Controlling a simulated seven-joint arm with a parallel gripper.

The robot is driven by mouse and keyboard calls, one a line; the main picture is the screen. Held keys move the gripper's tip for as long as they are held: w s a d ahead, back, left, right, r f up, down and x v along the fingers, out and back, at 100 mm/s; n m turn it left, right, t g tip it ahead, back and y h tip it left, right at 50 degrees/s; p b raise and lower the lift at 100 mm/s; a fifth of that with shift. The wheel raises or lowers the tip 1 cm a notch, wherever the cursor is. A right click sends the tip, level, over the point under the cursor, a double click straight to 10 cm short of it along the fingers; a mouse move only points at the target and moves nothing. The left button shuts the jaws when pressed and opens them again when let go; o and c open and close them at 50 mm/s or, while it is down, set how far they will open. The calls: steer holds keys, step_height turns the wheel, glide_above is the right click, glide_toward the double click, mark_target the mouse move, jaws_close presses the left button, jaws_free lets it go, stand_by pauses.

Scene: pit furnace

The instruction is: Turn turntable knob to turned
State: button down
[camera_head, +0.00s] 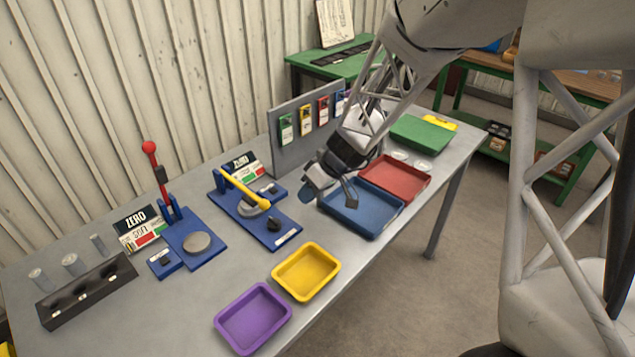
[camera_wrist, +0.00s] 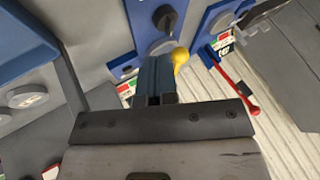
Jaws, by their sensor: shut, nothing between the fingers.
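The black knob (camera_head: 273,225) sits near the front end of a blue base plate (camera_head: 285,239), in front of a grey disc and a lever with a yellow handle (camera_head: 250,192). I take it for the turntable knob. In the wrist view a black knob (camera_wrist: 165,18) shows at the top, on a blue plate beyond my fingertips. My gripper (camera_head: 308,194) is above the table, to the right of the yellow-handled device and by the left side of the blue tray. Its fingers (camera_wrist: 157,80) are shut and empty, apart from the knob.
A blue tray (camera_head: 341,217) and a red tray (camera_head: 424,184) lie right of the knob. A yellow tray (camera_head: 306,271) and a purple tray (camera_head: 253,319) lie in front. A red-handled lever device (camera_head: 159,172) stands left. A grey panel (camera_head: 290,152) with coloured tags stands behind.

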mark_target(281, 224)
steer(key=x, duration=0.9)
steer(key=shift+f, duration=0.1)
